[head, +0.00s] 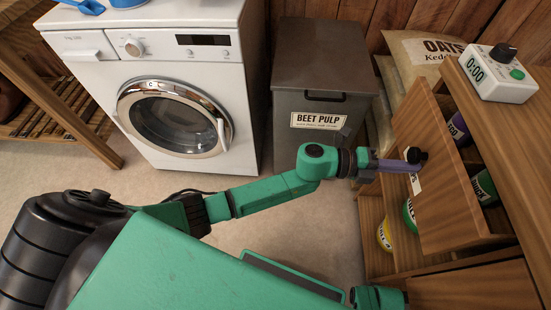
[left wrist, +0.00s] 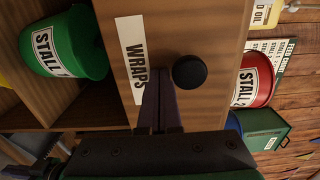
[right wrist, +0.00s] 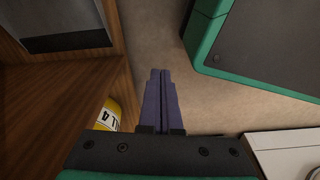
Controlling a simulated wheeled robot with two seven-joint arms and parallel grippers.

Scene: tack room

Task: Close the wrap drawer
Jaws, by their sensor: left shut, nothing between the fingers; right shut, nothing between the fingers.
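The wrap drawer (head: 440,195) at the right of the head view stands pulled out. Its wooden front carries a white WRAPS label and a round black knob (head: 415,155). In the left wrist view the label (left wrist: 131,45) and the knob (left wrist: 189,71) are close ahead. My left gripper (head: 417,167) is shut and empty, its fingertips at the drawer front beside the knob and label. I cannot tell whether they touch. My right gripper (right wrist: 161,80) is shut and empty above the floor, beside the wooden cabinet. Rolls inside the drawer (head: 485,188) are partly hidden.
A timer (head: 497,74) sits on the cabinet top. Green (head: 410,217) and yellow (head: 384,236) buckets stand on the shelf below the drawer. A BEET PULP bin (head: 322,75) and a washing machine (head: 160,85) stand behind my left arm. The carpet (head: 300,225) is clear.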

